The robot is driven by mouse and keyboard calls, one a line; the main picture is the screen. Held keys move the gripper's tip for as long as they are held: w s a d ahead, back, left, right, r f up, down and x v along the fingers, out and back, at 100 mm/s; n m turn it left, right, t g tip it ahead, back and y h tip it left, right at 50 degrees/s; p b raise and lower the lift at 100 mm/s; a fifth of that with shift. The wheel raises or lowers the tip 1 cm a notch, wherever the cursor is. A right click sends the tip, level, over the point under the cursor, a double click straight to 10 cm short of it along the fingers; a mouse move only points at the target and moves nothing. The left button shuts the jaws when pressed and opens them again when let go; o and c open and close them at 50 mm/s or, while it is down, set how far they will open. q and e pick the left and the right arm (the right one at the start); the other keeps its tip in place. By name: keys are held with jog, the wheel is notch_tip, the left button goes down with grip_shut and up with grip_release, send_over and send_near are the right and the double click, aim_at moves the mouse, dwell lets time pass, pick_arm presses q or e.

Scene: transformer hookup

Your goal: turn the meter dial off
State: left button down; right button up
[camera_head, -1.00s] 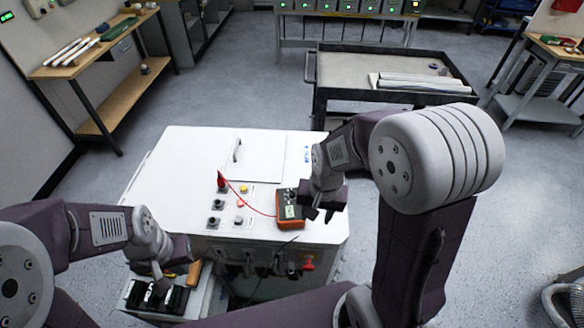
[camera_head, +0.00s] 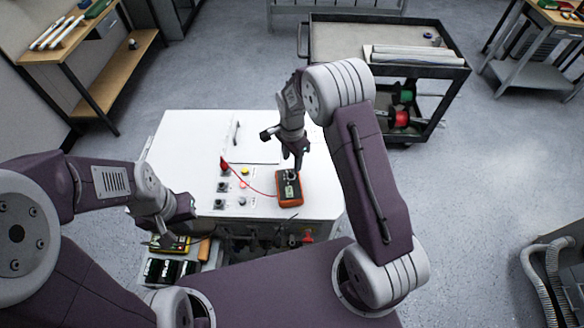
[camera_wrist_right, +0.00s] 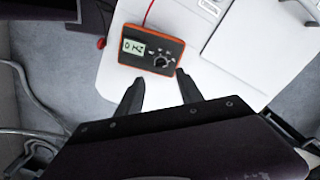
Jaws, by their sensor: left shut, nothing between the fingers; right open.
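The orange meter (camera_head: 289,188) lies on the white cabinet top near its front right edge, with a red lead running from it. In the right wrist view the meter (camera_wrist_right: 151,50) shows a lit display (camera_wrist_right: 133,46) and a black round dial (camera_wrist_right: 160,61). My right gripper (camera_head: 287,148) is open and empty, above the cabinet beside the meter's far side; its fingertips (camera_wrist_right: 158,82) show just short of the meter, apart from the dial. My left gripper (camera_head: 176,228) is shut and empty at the cabinet's front left, over a lower ledge.
The white cabinet top (camera_head: 185,150) carries a red probe (camera_head: 224,165), several black terminals and a yellow button (camera_head: 245,171). Black blocks (camera_head: 170,270) sit on the ledge below my left gripper. A dark cart (camera_head: 385,45) stands behind right; floor around is open.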

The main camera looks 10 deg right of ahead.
aim_at(291, 175)
notch_tip(291, 175, down, 6)
jog(key=shift+w+f+p, duration=0.1)
jog(key=shift+w+p, duration=0.05)
jog(key=shift+p, duration=0.5)
jog(key=shift+f, duration=0.2)
grip_shut()
